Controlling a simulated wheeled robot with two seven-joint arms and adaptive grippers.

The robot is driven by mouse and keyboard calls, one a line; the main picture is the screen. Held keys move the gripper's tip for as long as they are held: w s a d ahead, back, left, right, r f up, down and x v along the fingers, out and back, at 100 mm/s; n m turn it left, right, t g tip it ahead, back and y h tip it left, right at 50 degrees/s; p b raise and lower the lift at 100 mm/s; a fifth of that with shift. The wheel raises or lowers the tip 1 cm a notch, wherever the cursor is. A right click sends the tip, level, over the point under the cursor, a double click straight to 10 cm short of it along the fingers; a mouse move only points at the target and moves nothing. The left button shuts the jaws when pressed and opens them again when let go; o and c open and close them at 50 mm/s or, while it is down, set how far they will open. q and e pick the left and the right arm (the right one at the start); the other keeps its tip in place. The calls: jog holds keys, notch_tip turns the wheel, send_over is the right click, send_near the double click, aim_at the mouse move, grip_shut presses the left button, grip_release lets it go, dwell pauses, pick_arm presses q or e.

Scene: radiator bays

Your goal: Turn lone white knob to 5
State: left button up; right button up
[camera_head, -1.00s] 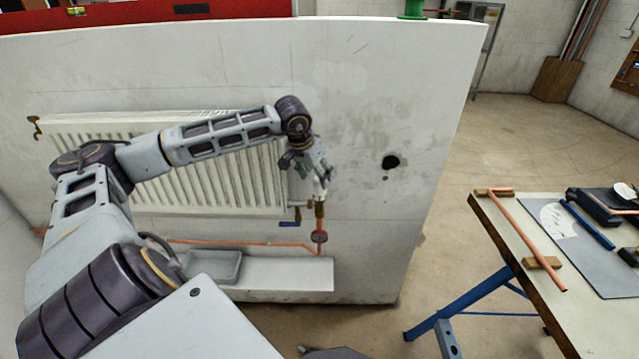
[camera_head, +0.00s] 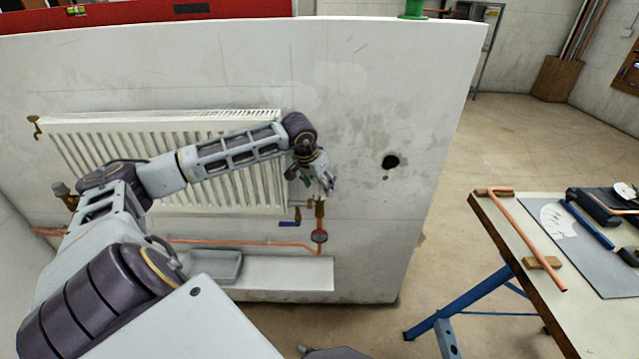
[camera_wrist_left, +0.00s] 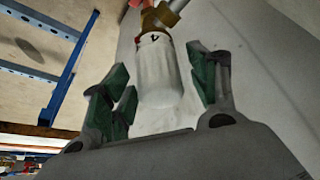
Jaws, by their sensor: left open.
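The white knob (camera_wrist_left: 158,75) is a plain cylinder on a brass valve (camera_wrist_left: 163,15) in the left wrist view. Dark marks, possibly a 4, show near its brass end. My left gripper (camera_wrist_left: 164,82) is open, with its green-padded fingers on either side of the knob. Gaps show between the pads and the knob. In the head view my left gripper (camera_head: 314,181) is at the lower right corner of the radiator (camera_head: 225,185), above the brass valve and copper pipe. It largely covers the knob there. My right gripper is not in view.
A grey tray (camera_head: 215,265) rests on the ledge (camera_head: 290,273). A workbench (camera_head: 510,240) with pipes and tools stands at right.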

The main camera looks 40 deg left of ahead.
pick_arm(q)
jog(key=c, duration=1)
